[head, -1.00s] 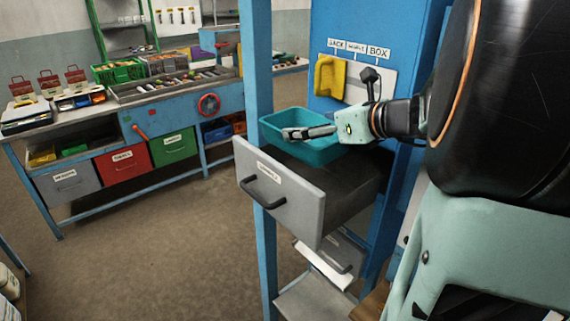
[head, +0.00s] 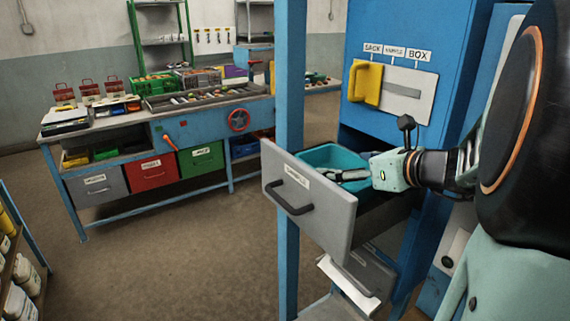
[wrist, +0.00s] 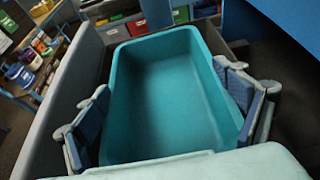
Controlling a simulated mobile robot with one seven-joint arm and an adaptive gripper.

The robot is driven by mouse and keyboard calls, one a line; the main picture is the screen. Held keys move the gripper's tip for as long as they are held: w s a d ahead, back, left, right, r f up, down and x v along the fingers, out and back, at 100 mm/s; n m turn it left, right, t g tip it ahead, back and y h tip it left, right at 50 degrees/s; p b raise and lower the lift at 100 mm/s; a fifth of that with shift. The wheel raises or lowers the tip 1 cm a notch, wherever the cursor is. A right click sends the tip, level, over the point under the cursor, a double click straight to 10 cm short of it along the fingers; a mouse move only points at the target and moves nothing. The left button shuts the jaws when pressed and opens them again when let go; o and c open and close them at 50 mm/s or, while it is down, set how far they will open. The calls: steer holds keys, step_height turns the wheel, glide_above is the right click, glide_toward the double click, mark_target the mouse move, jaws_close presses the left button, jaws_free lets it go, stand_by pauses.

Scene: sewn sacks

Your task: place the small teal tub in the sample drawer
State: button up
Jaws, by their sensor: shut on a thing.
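The small teal tub (head: 330,157) is an empty, open-topped rectangular container. My gripper (head: 345,174) is shut on it, with one finger along each side in the wrist view (wrist: 172,120). The tub (wrist: 172,80) is upright, with its lower part inside the open grey sample drawer (head: 325,215). The drawer front hides the tub's base in the head view, so I cannot tell whether it touches the drawer floor.
A workbench (head: 160,140) stands across open floor at the left.

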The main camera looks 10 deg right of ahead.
steer(key=shift+f+b, duration=0.55)
steer(key=shift+f, duration=0.6)
steer(key=shift+s+f+b, duration=0.1)
steer(key=shift+f+b, duration=0.45)
steer(key=shift+f, duration=0.05)
steer(key=o, duration=1)
